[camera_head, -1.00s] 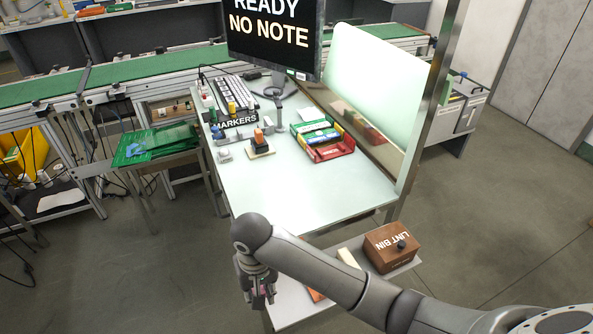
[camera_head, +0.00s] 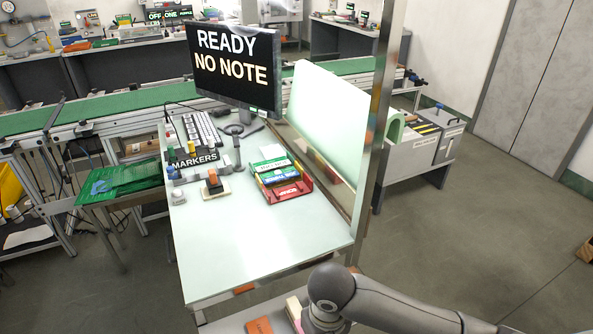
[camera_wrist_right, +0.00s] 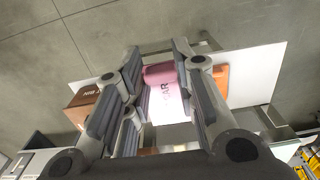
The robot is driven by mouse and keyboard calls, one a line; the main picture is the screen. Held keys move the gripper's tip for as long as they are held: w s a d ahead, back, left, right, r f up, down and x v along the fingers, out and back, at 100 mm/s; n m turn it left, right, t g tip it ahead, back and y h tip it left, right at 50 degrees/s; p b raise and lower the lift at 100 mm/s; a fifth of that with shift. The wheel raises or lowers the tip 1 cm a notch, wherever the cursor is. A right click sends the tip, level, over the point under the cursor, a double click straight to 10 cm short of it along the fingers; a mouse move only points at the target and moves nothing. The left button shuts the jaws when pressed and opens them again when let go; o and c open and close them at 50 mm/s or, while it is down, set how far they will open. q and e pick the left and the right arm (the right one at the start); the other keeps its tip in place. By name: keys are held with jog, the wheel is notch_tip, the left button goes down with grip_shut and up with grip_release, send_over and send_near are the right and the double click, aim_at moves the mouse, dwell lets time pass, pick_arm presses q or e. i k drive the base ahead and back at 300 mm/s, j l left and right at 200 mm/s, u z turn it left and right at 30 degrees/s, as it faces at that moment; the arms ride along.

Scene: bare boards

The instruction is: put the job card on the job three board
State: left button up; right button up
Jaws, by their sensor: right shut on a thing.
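My right gripper (camera_wrist_right: 158,92) shows in the right wrist view, with its pads closed on the sides of a pink thing (camera_wrist_right: 160,74). In the head view only my right wrist shows, at the bottom edge over the lower shelf. I cannot tell whether the pink thing is the job card. I cannot make out a job three board. My left gripper is not in view.
The pale table (camera_head: 250,243) is clear at the front. Behind are a MARKERS rack (camera_head: 194,160), an orange-topped block (camera_head: 212,181) and a monitor (camera_head: 233,70) reading "READY NO NOTE". An orange piece (camera_head: 258,325) lies on the lower shelf. Green boards (camera_head: 120,182) lie at left.

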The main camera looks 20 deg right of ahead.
aim_at(279, 174)
jog(key=l+u, duration=0.15)
jog(key=l, duration=0.35)
jog(key=l+u, duration=0.15)
jog(key=l, duration=0.3)
jog(key=k+l+u, duration=0.15)
jog(key=l, duration=0.3)
jog(key=l+u, duration=0.15)
jog(key=l, duration=0.35)
jog(key=k+l+u, duration=0.15)
jog(key=l, duration=0.3)
jog(key=l+u, duration=0.3)
jog(key=l, duration=0.45)
jog(key=l+u, duration=0.35)
jog(key=l, duration=0.45)
jog(key=l+u, duration=0.3)
jog(key=l, duration=0.5)
jog(key=k, duration=0.05)
